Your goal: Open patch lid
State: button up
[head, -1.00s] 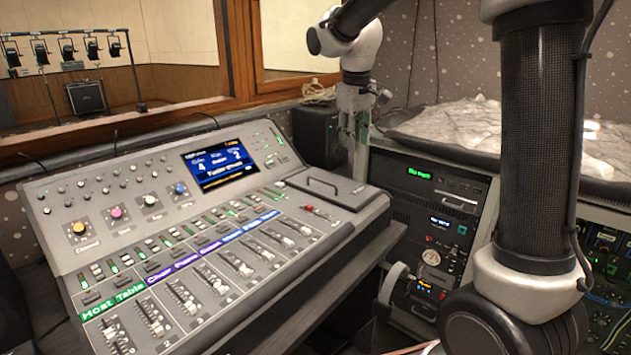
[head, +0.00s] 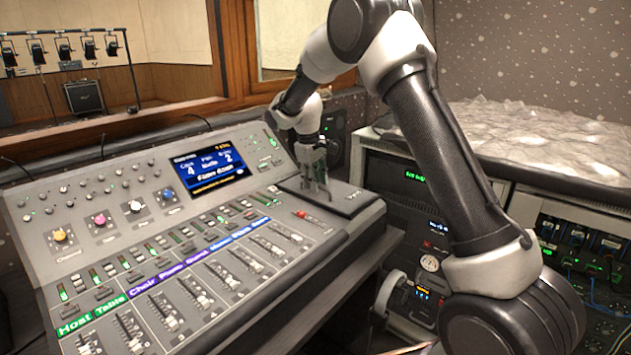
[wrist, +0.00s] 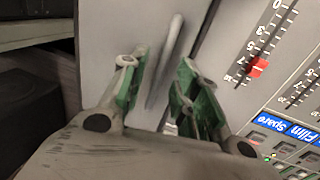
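The patch lid (head: 352,203) is a flat grey panel at the right end of the mixing console and lies shut. Its bar handle (wrist: 165,62) shows in the wrist view; in the head view my gripper mostly hides it. My gripper (head: 316,190) points down over the lid. In the wrist view its green-padded fingers (wrist: 163,72) are apart, one on each side of the handle, with gaps to both. I cannot tell how deep the handle sits between them.
The console's faders (head: 205,290) and screen (head: 208,170) lie left of the lid. A red fader cap (wrist: 258,67) is close to the right finger. The wooden window frame (head: 235,60) stands behind. A rack (head: 415,180) is at the right, below the rock-like surface (head: 540,140).

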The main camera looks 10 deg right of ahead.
jog(key=shift+f, duration=0.15)
grip_shut()
jog(key=w+d, duration=0.3)
jog(key=d, duration=0.1)
jog(key=w+d, duration=0.3)
jog(key=d, duration=0.1)
jog(key=w+d, duration=0.3)
jog(key=d, duration=0.1)
jog(key=shift+d, duration=0.1)
grip_release()
jog(key=shift+s, duration=0.1)
